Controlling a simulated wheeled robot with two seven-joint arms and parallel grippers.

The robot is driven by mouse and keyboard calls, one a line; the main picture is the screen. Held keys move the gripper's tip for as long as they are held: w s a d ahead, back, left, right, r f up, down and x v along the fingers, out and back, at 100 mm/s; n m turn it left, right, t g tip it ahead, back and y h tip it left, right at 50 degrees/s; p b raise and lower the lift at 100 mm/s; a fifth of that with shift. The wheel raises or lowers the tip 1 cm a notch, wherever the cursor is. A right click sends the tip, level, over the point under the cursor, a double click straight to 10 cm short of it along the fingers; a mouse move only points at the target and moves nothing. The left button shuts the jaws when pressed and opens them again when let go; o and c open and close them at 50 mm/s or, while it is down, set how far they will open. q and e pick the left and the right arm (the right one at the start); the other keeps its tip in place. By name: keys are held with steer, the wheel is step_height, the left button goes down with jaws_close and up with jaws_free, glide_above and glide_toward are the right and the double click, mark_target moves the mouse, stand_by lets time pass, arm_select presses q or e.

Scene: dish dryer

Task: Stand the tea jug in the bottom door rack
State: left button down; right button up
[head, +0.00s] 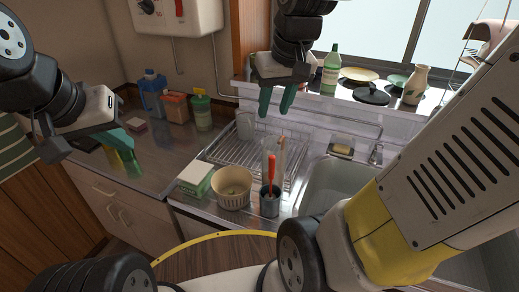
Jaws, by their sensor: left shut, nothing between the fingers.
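I cannot pick out a tea jug or a bottom door rack for certain in the head view. A pale, clear vessel (245,126) stands at the back left of the wire dish rack (228,158); I cannot tell whether it is the jug. My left gripper (136,152) is at the left, over the steel counter's left part, with its teal fingers shut and empty. My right gripper (276,106) hangs above the dish rack, fingers pointing down and apart, with nothing visible between them.
The sink (325,185) is right. Bottles and plates fill the window sill.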

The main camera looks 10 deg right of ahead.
steer(key=w+d+f+n+g+h, duration=0.1)
steer(key=w+d+f+g, duration=0.25)
steer(key=w+f, duration=0.35)
steer(key=w+d+f+g+h, duration=0.1)
steer(key=w+d+f+g, duration=0.25)
steer(key=w+f, duration=0.35)
steer(key=shift+n+g, duration=0.5)
steer(key=shift+n, duration=0.3)
steer(key=f, duration=0.4)
steer(key=d+f, duration=0.1)
steer(key=f, duration=0.3)
steer(key=s+f, duration=0.1)
steer(key=f, duration=0.3)
steer(key=shift+d, duration=0.2)
jaws_close()
